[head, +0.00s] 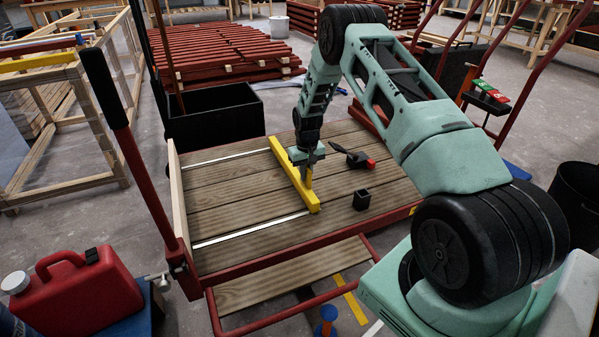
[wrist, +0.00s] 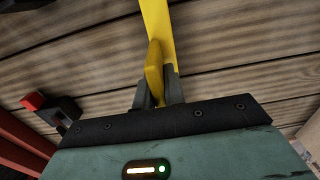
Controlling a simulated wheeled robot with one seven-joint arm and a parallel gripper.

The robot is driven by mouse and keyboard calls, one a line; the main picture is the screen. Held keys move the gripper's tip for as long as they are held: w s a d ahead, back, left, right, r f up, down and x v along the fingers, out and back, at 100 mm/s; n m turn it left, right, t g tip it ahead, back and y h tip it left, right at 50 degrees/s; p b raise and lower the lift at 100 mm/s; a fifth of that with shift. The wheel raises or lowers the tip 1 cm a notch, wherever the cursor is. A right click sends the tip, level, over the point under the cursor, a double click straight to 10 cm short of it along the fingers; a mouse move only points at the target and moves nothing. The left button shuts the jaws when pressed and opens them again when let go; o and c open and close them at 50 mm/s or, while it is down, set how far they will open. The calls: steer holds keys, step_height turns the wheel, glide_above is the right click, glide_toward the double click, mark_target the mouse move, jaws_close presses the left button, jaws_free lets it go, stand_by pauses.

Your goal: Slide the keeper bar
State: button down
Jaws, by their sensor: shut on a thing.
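The yellow keeper bar (head: 290,169) lies across the plank deck (head: 228,190), spanning two pale metal rails, the near rail (head: 250,229) and the far rail (head: 225,158). A yellow upright handle (wrist: 154,70) rises from the bar. My gripper (head: 308,172) is over the bar's middle, pointing down, and is shut on this handle. The wrist view shows the two grey fingers (wrist: 160,92) on either side of the handle, with the bar (wrist: 157,20) running beyond. The fingers hide the handle's lower part in the wrist view.
A pale end board (head: 177,205) closes the deck's left side. Between bar and board the deck is clear.

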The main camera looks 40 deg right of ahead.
steer(key=shift+s+d, duration=0.1)
steer(key=shift+d, duration=0.25)
steer(key=c, duration=1.5)
jaws_free()
steer(key=shift+a+r+p, duration=0.1)
steer(key=shift+r+p, duration=0.2)
steer(key=shift+r, duration=0.25)
step_height(320, 180, up, 16)
steer(key=p, duration=0.5)
steer(key=shift+r+p, duration=0.15)
steer(key=shift+p, duration=0.2)
